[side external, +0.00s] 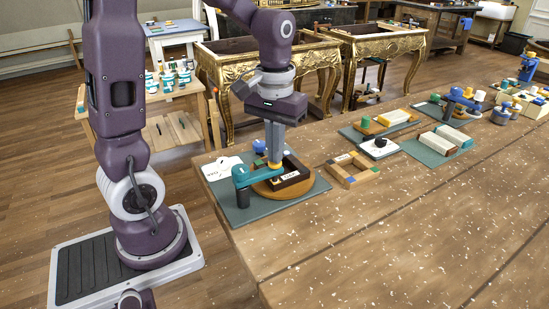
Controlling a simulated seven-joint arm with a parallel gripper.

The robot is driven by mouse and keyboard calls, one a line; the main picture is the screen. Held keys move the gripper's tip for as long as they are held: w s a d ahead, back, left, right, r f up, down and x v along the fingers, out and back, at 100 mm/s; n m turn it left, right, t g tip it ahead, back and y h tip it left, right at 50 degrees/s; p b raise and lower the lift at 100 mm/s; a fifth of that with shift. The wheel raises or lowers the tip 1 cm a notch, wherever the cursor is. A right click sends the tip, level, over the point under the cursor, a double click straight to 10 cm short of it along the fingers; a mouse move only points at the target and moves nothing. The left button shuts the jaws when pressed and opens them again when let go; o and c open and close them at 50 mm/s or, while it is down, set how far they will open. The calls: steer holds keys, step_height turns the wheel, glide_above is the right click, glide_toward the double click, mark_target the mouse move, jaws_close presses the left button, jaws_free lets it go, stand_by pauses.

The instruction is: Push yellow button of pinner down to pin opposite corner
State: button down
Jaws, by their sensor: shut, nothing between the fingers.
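The teal pinner (246,179) stands at the left end of the long wooden table, with its arm reaching over a round wooden board (314,190). Its small yellow button (274,167) is at the end of that arm. My gripper (274,161) points straight down with its fingers shut, directly over the yellow button. The fingertips look touching or nearly touching it; I cannot tell which, nor how far the button is pressed. A dark framed piece (293,173) with a pale label lies on the board under and beside the pinner. Its far part is hidden behind my fingers.
A dark teal mat (244,213) lies under the pinner. A multicoloured square frame (353,169) lies to the right. The table's front middle is clear.

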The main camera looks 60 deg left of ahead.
steer(key=shift+r, duration=3.5)
steer(key=s+d+r+m+t, duration=0.1)
steer(key=s+d+m+t, duration=0.4)
steer(key=s, duration=0.7)
steer(key=d+m, duration=0.1)
steer(key=d, duration=0.1)
steer(key=shift+s+d+t, duration=0.3)
steer(key=shift+s+d, duration=0.1)
steer(key=shift+r, duration=0.1)
